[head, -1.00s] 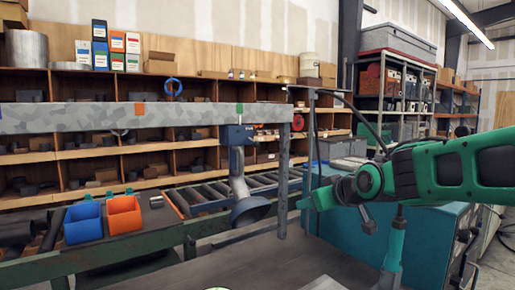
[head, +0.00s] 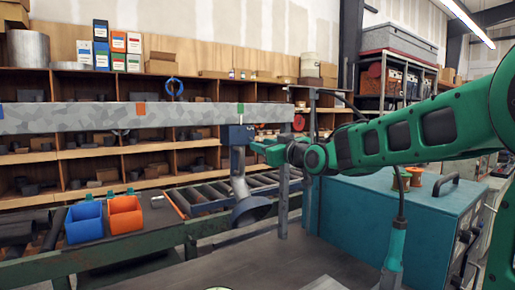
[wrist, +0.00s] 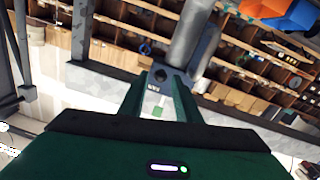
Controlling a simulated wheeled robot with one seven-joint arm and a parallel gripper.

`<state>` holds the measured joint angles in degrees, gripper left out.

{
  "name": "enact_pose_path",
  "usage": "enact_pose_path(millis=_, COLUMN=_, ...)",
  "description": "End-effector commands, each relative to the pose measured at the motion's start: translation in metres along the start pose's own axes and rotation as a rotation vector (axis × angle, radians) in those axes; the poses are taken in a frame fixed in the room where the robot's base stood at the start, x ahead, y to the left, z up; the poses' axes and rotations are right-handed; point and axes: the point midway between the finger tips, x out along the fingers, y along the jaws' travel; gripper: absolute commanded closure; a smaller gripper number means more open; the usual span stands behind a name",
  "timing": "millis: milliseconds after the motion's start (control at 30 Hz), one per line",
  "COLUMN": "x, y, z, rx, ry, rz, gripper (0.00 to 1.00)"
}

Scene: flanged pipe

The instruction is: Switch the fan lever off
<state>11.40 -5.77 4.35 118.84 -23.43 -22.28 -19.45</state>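The grey-blue fan box (head: 238,134) sits on the speckled beam, with an extraction pipe and flared hood (head: 250,210) hanging below it. In the wrist view the box (wrist: 174,86) lies just beyond my fingertips, with a small dark round part (wrist: 160,75) on it between them. I cannot tell whether this part is the lever or which way the lever is set. My gripper (head: 258,148) is beside the right side of the box in the head view. In the wrist view my gripper (wrist: 161,80) has its fingers apart; contact with the box cannot be told.
The speckled beam (head: 80,117) runs across, with a green tag (head: 240,108) above the box. Blue (head: 84,222) and orange (head: 125,216) bins stand on the bench at left. A teal cabinet (head: 400,225) is at right. Shelves stand behind the beam.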

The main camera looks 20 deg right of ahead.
Motion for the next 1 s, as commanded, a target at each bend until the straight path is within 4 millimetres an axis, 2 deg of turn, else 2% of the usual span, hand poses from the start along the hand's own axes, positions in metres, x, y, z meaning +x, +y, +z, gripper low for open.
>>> enact_pose_path(millis=33, x=0.008, y=-0.001, z=0.001, rx=0.001, ry=-0.001, rz=-0.002, gripper=0.7)
enact_pose_path(millis=200, x=0.024, y=0.0, z=0.001, rx=0.0, ry=-0.001, rz=-0.001, gripper=0.7)
enact_pose_path(millis=567, x=0.029, y=0.0, z=0.0, rx=-0.001, ry=-0.001, rz=0.0, gripper=0.7)
enact_pose_path(millis=600, x=0.029, y=0.0, z=0.0, rx=-0.001, ry=-0.001, rz=0.0, gripper=0.72)
enact_pose_path(millis=700, x=0.029, y=0.0, z=0.0, rx=-0.001, ry=-0.001, rz=0.0, gripper=0.96)
enact_pose_path(millis=733, x=0.029, y=0.0, z=0.0, rx=-0.001, ry=-0.001, rz=0.0, gripper=1.0)
enact_pose_path(millis=1000, x=0.03, y=-0.001, z=0.004, rx=0.004, ry=0.033, rz=0.004, gripper=1.0)
